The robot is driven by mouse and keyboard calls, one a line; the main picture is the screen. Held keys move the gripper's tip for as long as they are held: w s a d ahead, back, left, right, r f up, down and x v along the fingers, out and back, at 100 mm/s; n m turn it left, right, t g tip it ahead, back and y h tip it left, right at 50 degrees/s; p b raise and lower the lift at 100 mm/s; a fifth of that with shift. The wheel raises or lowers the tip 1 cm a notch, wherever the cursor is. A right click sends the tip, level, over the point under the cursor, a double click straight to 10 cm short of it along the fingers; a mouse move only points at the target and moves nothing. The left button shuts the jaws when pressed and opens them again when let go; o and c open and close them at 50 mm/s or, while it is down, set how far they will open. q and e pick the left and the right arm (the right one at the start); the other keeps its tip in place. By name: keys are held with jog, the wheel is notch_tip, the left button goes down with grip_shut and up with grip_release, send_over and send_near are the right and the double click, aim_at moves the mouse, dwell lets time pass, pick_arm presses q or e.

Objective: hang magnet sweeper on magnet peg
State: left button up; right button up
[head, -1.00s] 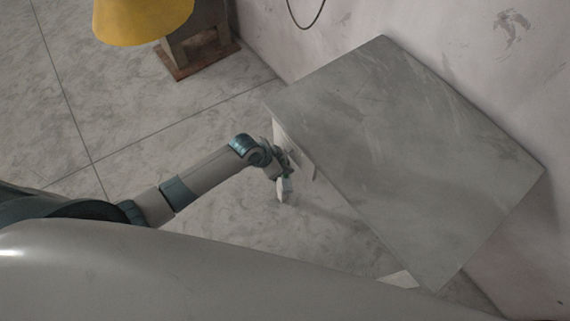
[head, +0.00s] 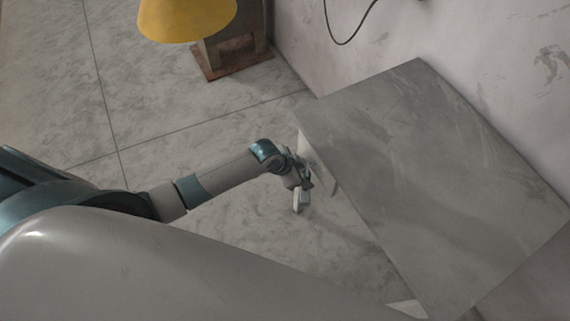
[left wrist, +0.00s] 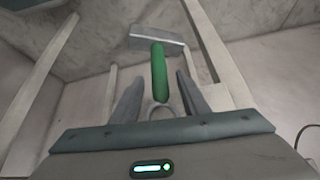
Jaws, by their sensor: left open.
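A tool with a green handle (left wrist: 159,72), a grey block-shaped head (left wrist: 157,39) and a ring (left wrist: 168,112) at the handle's near end shows in the left wrist view; it looks like the magnet sweeper. My left gripper (left wrist: 158,80) is open, with one finger on each side of the green handle. I cannot tell whether either finger touches it. In the head view my left gripper (head: 302,188) is beside the left edge of the grey table, low down. The sweeper cannot be made out there. No magnet peg can be made out. My right gripper is not in view.
The grey tabletop (head: 430,165) stands close to the wall and is bare. Pale bars (left wrist: 218,50), perhaps table legs, flank the tool in the wrist view. A yellow cone-shaped thing (head: 185,18) stands at the back left.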

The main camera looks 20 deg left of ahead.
pick_arm(q)
jog(key=b+v, duration=0.2)
jog(key=v, duration=1.3)
jog(key=shift+s+r, duration=0.2)
jog(key=shift+r, duration=0.2)
jog(key=shift+w+a+f, duration=0.1)
jog(key=w+a+f+n+y+b, duration=0.1)
jog(key=w+a+f+n, duration=0.1)
jog(key=f, duration=0.6)
jog(key=w+a+f+n+y, duration=0.1)
jog(key=a+f, duration=0.2)
jog(key=f, duration=0.5)
jog(key=s+a+f+n+y+b, duration=0.15)
jog(key=s+f, duration=0.25)
jog(key=f, duration=0.5)
jog(key=s+a+f+n, duration=0.1)
jog(key=s+a+f, duration=0.25)
jog(key=f, duration=0.45)
jog(key=s+f+n+g, duration=0.1)
jog(key=s+f, duration=1.2)
jog(key=s, duration=0.3)
jog(key=s+d+f+g, duration=0.1)
jog(key=s+f, duration=0.2)
jog(key=s, duration=0.6)
jog(key=s+d+f+g+b, duration=0.1)
jog(key=s+d+f, duration=0.1)
jog(key=s, duration=0.8)
jog(key=shift+d+f+y+b, duration=0.3)
jog(key=shift+f+y, duration=0.15)
jog(key=shift+f, duration=0.35)
